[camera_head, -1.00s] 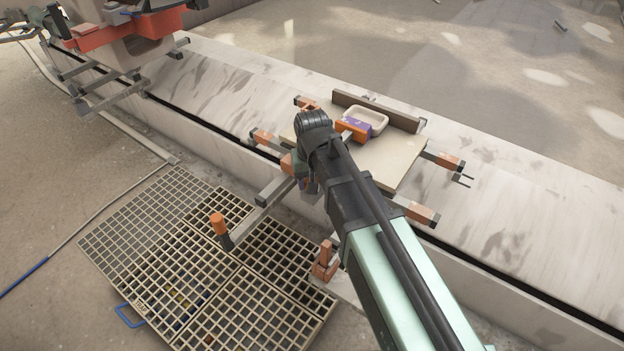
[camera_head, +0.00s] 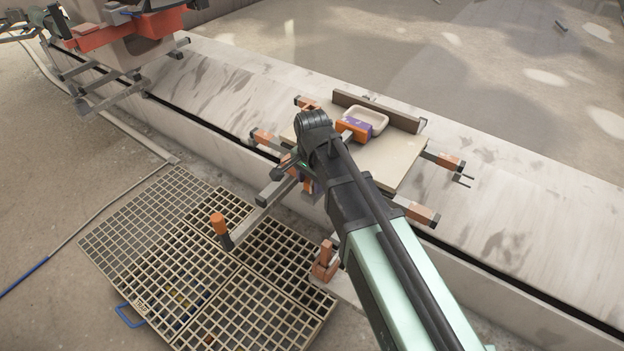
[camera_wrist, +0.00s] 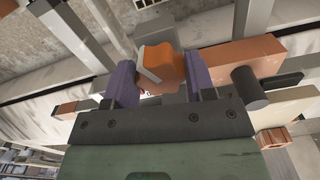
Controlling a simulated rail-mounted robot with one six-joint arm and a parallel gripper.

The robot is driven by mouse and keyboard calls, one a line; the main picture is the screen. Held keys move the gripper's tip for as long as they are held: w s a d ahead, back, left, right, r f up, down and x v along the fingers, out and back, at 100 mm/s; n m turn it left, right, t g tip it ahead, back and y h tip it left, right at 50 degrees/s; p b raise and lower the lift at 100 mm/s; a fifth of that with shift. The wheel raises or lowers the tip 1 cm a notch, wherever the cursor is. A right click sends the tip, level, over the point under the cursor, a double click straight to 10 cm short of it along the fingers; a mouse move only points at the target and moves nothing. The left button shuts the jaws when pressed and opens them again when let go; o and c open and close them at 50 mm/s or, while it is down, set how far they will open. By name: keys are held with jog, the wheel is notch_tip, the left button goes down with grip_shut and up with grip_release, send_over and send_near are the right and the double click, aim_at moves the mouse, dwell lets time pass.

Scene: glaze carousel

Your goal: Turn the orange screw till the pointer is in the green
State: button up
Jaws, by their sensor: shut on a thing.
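The orange screw (camera_wrist: 165,65) shows in the wrist view as a lobed orange knob with a pale side. It sits between the two purple fingers of my gripper (camera_wrist: 160,80), which is shut on it. I cannot make out the pointer or a green zone in either view.
A pale board (camera_head: 385,165) on the rail bears a cream dish (camera_head: 367,117) and an orange and purple block (camera_head: 354,128). In the wrist view an orange beam (camera_wrist: 245,55) and dark cylinder (camera_wrist: 249,88) are close right.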

jog(key=shift+m, duration=2)
jog(key=o, duration=0.9)
jog(key=shift+o, duration=0.2)
jog(key=shift+r, duration=0.1)
notch_tip(320, 180, up, 11)
jog(key=p, duration=1.1)
jog(key=shift+f, duration=0.2)
